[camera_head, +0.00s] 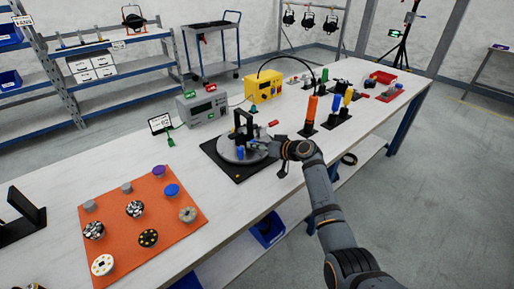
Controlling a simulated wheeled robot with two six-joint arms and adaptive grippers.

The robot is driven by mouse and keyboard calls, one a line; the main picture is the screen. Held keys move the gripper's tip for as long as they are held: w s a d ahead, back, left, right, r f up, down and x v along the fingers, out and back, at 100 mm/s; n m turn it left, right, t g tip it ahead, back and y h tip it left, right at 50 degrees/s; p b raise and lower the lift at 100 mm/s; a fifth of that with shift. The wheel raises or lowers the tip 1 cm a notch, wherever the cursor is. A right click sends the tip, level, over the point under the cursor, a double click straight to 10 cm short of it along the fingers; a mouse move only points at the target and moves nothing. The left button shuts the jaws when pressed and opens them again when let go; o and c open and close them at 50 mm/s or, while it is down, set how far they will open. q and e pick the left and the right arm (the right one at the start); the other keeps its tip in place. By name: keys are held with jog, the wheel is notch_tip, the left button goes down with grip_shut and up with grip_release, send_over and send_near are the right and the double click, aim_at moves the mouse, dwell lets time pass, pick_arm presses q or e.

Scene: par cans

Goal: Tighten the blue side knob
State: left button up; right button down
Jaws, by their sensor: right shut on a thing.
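A black fixture (242,126) stands upright on a round grey plate (232,154), set on a black square base (238,172) at the middle of the table. The blue side knob (262,146) shows as a small patch of blue on the fixture's right side, mostly hidden by my gripper. My right gripper (268,149) reaches in from the right and is shut on the knob. The fingertips are small and partly hidden. A red handle end (273,123) sticks out just above the gripper. My left gripper is not in view.
An orange mat (147,262) with several round parts lies at front left. A grey instrument (202,107) and a yellow box (263,86) stand behind the fixture. Bare table lies between mat and fixture.

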dwell(0.3)
jog(key=c, duration=1.1)
grip_release()
jog(key=shift+o, duration=0.4)
